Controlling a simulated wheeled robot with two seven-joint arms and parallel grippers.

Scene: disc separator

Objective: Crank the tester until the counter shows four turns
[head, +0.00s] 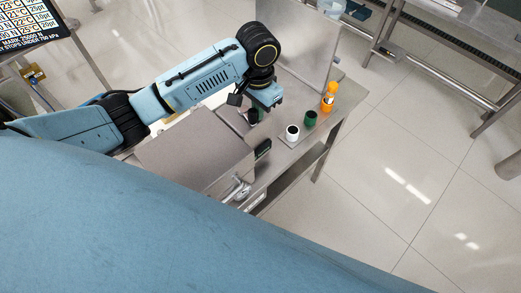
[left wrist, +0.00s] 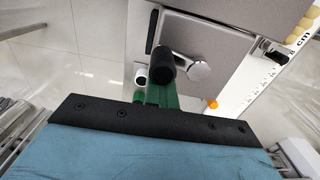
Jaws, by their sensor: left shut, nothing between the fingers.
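The tester is a grey box (head: 190,140) on a metal table, partly hidden behind my left arm in the head view. In the left wrist view its crank shows a silver hub (left wrist: 200,74) and a round black knob (left wrist: 160,66). My left gripper (head: 256,112) is at the far side of the box. It is shut and empty. In the left wrist view its fingers (left wrist: 158,92) are close to the knob, and I cannot tell whether they touch it. A dark panel (head: 263,150) is on the box's right side; no count is readable. My right gripper is not in view.
On the table's right part stand a white cup-like item (head: 292,132), a green one (head: 310,118) and an orange bottle (head: 329,97). An upright metal plate (head: 300,45) stands behind. A screen (head: 30,20) is at upper left. Open tiled floor lies right of the table.

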